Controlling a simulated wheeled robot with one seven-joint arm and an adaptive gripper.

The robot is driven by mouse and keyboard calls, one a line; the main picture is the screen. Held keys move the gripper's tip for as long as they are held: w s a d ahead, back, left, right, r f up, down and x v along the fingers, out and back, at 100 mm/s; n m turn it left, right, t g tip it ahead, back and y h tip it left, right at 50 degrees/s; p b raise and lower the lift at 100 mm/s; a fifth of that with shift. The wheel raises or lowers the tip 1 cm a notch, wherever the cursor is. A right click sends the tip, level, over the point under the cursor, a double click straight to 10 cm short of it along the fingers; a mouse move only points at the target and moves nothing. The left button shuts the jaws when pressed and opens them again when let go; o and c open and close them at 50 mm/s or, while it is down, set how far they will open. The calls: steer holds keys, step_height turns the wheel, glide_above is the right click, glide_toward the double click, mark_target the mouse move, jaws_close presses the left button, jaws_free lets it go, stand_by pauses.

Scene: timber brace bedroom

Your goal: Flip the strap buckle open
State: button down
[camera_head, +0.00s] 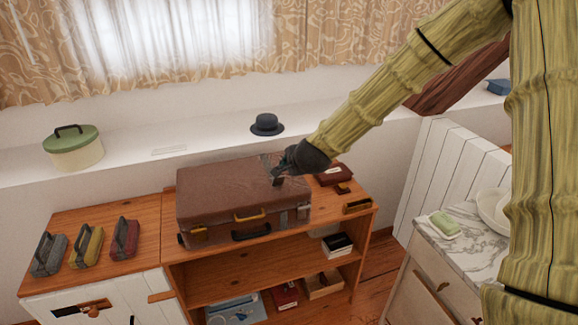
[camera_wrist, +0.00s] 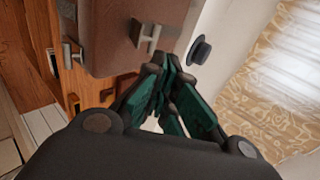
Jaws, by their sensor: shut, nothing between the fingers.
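A brown suitcase (camera_head: 222,187) lies flat on the wooden cabinet, and its side fills the top of the wrist view (camera_wrist: 108,28). A yellow buckle (camera_head: 249,214) sits at the middle of its front, above a dark handle (camera_head: 251,235). A grey metal fitting (camera_head: 284,218) is on the front at the right. In the wrist view a metal fitting (camera_wrist: 145,35) stands out from the case near my fingers; I cannot tell whether it is the strap buckle, or whether it is open. My gripper (camera_head: 277,182) is shut and empty by the case's right top. Contact is unclear.
A black hat (camera_head: 267,124) and a green-lidded box (camera_head: 75,148) stand on the ledge behind. A dark red case (camera_head: 334,175) and small items crowd the cabinet right of the suitcase. Several handled blocks (camera_head: 86,247) stand at left.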

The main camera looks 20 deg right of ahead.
steer(key=w+r+b+v, duration=0.1)
steer(key=v, duration=0.6)
steer(key=shift+s+r, duration=0.35)
stand_by(0.4)
steer(key=s+a+f+n+g, duration=0.1)
steer(key=s+f+n+g, duration=0.3)
steer(key=f, duration=0.6)
steer(key=s+a+f+n+t, duration=0.1)
steer(key=s+f+n, duration=0.1)
steer(key=s+f, duration=0.6)
steer(key=s+a+f+n+g, duration=0.1)
steer(key=s+f+n+g, duration=0.15)
steer(key=f, duration=0.95)
steer(key=s+a+f+n+g, duration=0.1)
steer(key=s+f+n, duration=0.2)
steer(key=s+f, duration=0.3)
steer(key=s+a+f+n+g, duration=0.1)
steer(key=s+f, duration=0.5)
steer(key=s, duration=0.7)
steer(key=s+a+f+n+g, duration=0.1)
steer(key=s+f+n+g, duration=0.2)
steer(key=s, duration=0.6)
step_height(320, 180, down, 3)
steer(key=n, duration=0.3)
steer(key=shift+s+y, duration=0.3)
steer(key=shift+s, duration=0.05)
steer(key=c, duration=2.2)
jaws_free()
steer(key=shift+a+r, duration=0.1)
steer(key=shift+a, duration=0.05)
